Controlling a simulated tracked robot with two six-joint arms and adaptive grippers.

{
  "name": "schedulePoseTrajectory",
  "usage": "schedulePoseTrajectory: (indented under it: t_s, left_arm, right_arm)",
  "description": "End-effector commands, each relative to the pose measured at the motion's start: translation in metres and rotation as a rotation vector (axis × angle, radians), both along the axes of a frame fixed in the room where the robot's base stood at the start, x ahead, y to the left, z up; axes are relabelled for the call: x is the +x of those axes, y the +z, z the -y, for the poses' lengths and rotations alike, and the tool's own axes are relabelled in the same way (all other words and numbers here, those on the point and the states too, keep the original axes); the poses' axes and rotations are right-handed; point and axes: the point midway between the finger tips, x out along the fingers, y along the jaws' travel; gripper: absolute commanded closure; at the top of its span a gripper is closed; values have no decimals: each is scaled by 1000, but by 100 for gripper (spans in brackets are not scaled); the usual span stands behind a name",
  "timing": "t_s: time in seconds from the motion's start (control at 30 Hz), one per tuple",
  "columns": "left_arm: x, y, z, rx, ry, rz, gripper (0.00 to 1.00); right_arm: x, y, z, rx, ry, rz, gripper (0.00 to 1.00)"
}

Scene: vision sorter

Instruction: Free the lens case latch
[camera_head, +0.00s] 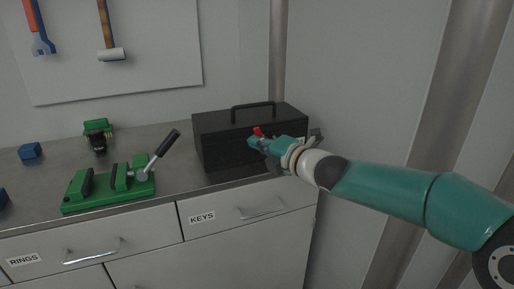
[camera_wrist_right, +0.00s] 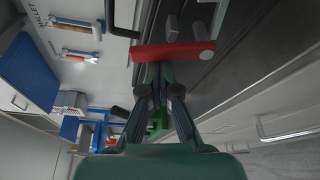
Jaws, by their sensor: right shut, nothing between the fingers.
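The lens case (camera_head: 222,125) is a black box with a top handle, standing on the right end of the counter. Its red latch (camera_head: 258,132) shows on the front face. My right gripper (camera_head: 255,142) is at the front of the case, just by the latch, and covers part of that face. In the right wrist view, the latch (camera_wrist_right: 172,51) is a red bar lying across the picture at the fingertips. My right gripper (camera_wrist_right: 157,75) is shut and empty there. I cannot tell whether the fingertips touch the bar. My left gripper is not in view.
A blue block (camera_head: 30,151) and a green-and-black item (camera_head: 98,132) lie farther left. Drawers labelled KEYS (camera_head: 240,210) and RINGS (camera_head: 85,250) are below.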

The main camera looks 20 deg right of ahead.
Motion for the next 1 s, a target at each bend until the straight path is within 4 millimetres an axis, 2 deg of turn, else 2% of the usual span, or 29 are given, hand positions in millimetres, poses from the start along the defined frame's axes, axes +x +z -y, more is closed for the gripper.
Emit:
schedulePoseTrajectory:
  t_s: [0.03,0.2,0.27,0.4,0.6,0.87,1.0]
  left_arm:
    - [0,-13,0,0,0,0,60]
    - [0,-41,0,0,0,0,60]
    - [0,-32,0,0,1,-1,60]
    - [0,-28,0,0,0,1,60]
    - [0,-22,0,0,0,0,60]
    - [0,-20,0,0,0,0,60]
    - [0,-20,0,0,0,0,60]
  right_arm:
    - [-1,-8,-7,0,4,3,100]
    - [-2,-21,-33,-3,13,0,100]
    - [-16,-10,-26,-4,7,-2,100]
    - [-48,-6,-14,-5,6,-3,100]
    - [-80,-3,-3,-4,8,-5,100]
    - [-96,-4,3,-5,9,-5,100]
    - [-95,-19,0,-58,23,-24,100]
